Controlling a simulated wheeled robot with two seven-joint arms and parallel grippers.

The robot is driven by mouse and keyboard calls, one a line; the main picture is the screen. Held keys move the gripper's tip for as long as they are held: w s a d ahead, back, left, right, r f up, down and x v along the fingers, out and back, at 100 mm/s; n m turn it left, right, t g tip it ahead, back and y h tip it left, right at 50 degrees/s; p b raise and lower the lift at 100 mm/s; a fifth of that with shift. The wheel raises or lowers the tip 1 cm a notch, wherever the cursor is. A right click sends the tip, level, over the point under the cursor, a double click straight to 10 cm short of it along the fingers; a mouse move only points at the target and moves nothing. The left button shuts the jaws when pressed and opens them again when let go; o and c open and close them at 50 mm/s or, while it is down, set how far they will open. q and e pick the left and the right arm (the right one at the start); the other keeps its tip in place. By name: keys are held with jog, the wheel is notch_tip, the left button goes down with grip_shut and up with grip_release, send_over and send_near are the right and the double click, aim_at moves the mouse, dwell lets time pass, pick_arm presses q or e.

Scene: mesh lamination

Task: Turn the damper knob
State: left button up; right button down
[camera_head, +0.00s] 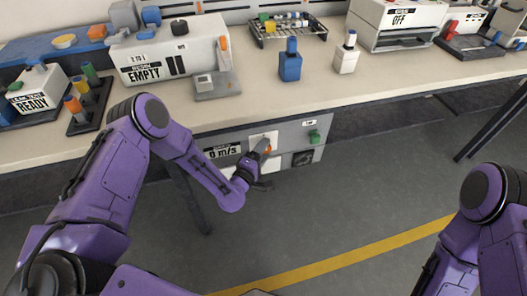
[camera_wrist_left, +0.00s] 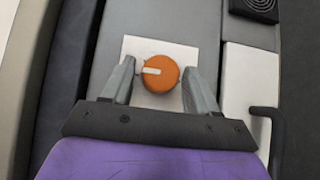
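The damper knob is a round orange dial (camera_wrist_left: 159,73) with a pale pointer bar, on a white square plate (camera_wrist_left: 140,45) in the left wrist view. The pointer aims to the left there. My left gripper (camera_wrist_left: 160,80) is open, with one finger on each side of the knob. The left finger is near the pointer's end; I cannot tell whether it touches. In the head view my left gripper (camera_head: 262,160) reaches the grey panel (camera_head: 285,135) under the bench, and only a bit of the orange knob (camera_head: 268,148) shows. My right gripper is out of view.
The panel has a display reading "0 m/s" (camera_head: 222,151), a green button (camera_head: 314,136) and a dark vent (camera_head: 302,158). The bench top (camera_head: 250,108) overhangs above. A white machine marked "EMPTY" (camera_head: 170,50) and a blue bottle (camera_head: 290,65) stand on it. The floor in front is clear.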

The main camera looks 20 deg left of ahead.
pick_arm(q)
jog(key=c, duration=0.8)
jog(key=shift+o, duration=0.2)
jog(key=shift+r, duration=0.1)
jog(key=shift+w+d+r+m+g+y+p, duration=0.15)
jog(key=shift+m+g+y+p, duration=0.6)
jog(key=shift+m+g+p, duration=0.6)
jog(key=shift+s+d+r+m+g+y+p, duration=0.1)
jog(key=shift+m+g+y+p, duration=0.8)
jog(key=shift+p, duration=0.9)
jog(key=shift+w+d+r+m+g+y+p, duration=0.15)
jog(key=shift+m+g+y+p, duration=0.65)
jog(key=shift+g+p, duration=0.65)
jog(key=shift+s+a, duration=0.1)
jog(key=o, duration=1.1)
jog(key=shift+c, duration=0.2)
